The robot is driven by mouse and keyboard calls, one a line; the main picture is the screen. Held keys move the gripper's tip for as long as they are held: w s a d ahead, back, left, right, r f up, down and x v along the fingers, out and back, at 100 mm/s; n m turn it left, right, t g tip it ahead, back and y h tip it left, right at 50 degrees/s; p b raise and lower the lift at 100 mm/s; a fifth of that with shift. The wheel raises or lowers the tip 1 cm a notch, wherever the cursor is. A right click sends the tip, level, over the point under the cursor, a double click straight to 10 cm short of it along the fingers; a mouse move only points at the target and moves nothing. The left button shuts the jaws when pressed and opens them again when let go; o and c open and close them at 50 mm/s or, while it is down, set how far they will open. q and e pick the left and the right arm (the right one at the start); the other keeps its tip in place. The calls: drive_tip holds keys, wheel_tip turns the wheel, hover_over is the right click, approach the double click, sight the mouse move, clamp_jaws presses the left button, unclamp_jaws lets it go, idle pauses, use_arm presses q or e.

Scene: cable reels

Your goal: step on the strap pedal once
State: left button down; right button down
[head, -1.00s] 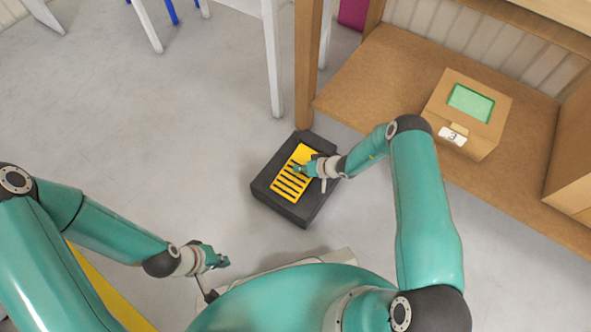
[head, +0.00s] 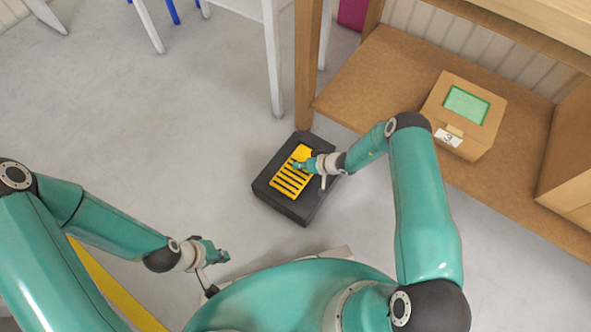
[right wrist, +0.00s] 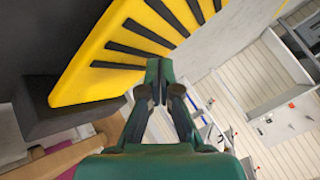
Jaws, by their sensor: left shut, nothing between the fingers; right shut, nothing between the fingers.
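The strap pedal (head: 289,184) is a yellow plate with black stripes, set in a dark box-shaped base (head: 270,188) on the floor. My right gripper (head: 297,166) is shut and empty, its tips at the upper part of the yellow plate. In the right wrist view the shut fingertips (right wrist: 158,66) are right by the edge of the yellow plate (right wrist: 130,45); I cannot tell whether they touch. My left gripper (head: 224,257) is shut and empty, held low at the left, away from the pedal.
A wooden post (head: 307,70) stands just behind the pedal base. White table legs (head: 272,60) stand at the back. Floor left of the pedal is clear.

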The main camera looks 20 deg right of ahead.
sight(299, 171)
drive_tip(key=shift+r+p, duration=2.6)
drive_tip(key=shift+p, duration=0.05)
drive_tip(key=shift+f, duration=0.1)
